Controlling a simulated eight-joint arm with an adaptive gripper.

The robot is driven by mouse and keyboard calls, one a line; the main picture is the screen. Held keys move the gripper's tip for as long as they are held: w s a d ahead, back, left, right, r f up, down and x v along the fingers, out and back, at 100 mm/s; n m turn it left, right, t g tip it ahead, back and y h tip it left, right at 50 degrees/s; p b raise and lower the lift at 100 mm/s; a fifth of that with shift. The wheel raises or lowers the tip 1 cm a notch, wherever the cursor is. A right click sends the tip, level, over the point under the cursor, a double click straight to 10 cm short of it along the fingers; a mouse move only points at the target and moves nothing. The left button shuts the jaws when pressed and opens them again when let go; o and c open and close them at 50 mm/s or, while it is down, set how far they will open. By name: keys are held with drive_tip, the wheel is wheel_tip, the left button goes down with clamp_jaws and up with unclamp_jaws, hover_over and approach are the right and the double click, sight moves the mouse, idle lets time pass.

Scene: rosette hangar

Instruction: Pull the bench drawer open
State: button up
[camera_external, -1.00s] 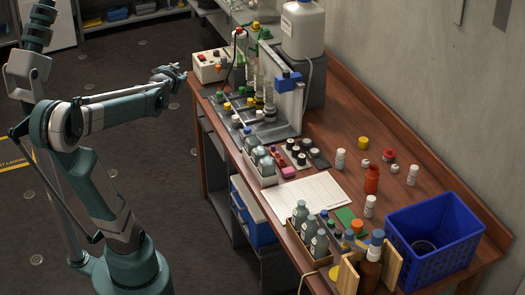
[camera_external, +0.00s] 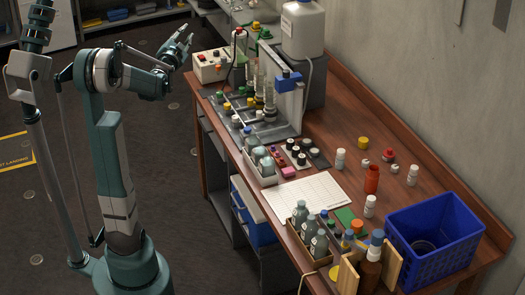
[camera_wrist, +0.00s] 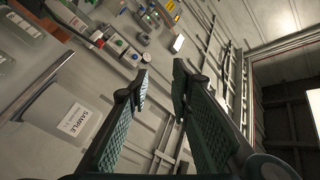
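The wooden bench (camera_external: 325,188) runs along the wall on the right of the external view. I cannot make out a drawer front or handle; the bench's front face is seen steeply from above and is partly in shadow. My gripper (camera_external: 186,43) is raised beyond the bench's far left end, near the red-and-white control box (camera_external: 210,66), apart from the bench top. In the wrist view my gripper (camera_wrist: 159,72) has its two green fingers spread with nothing between them, so it is open and empty. The drawer is not recognisable in the wrist view.
A blue box (camera_external: 253,218) sits under the bench. Bottles, racks and a blue basket (camera_external: 440,250) crowd the bench top. A white jug (camera_external: 302,28) stands at the back. In the wrist view a container labelled SAMPLE (camera_wrist: 75,122) is at left. The floor before the bench is clear.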

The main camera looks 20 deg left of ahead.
drive_tip(key=w+a+f+m+t+h, duration=0.1)
drive_tip(key=w+m+t+h, duration=0.15)
drive_tip(key=w, duration=0.25)
drive_tip(key=m+g+h, duration=0.2)
drive_tip(key=m+h, duration=0.5)
drive_tip(key=m, duration=0.3)
hover_over(202, 125)
drive_tip(key=a, duration=0.2)
wheel_tip(202, 125, down, 15)
drive_tip(key=s+a+f+m+g+h, duration=0.1)
drive_tip(key=f+m+g, duration=0.1)
drive_tip(key=f, duration=1.1)
drive_tip(key=s+a+f+m+g+h, duration=0.1)
drive_tip(key=s+f+m+g+h, duration=0.1)
drive_tip(key=f, duration=1.1)
drive_tip(key=s+a+f+m+g+h+b, duration=0.1)
drive_tip(key=s+f+m+g+h, duration=0.1)
drive_tip(key=f, duration=1.1)
drive_tip(key=shift+a+m+g, duration=0.35)
drive_tip(key=shift+m+g, duration=0.5)
drive_tip(key=shift+b+x, duration=0.9)
drive_tip(key=shift+x, duration=3)
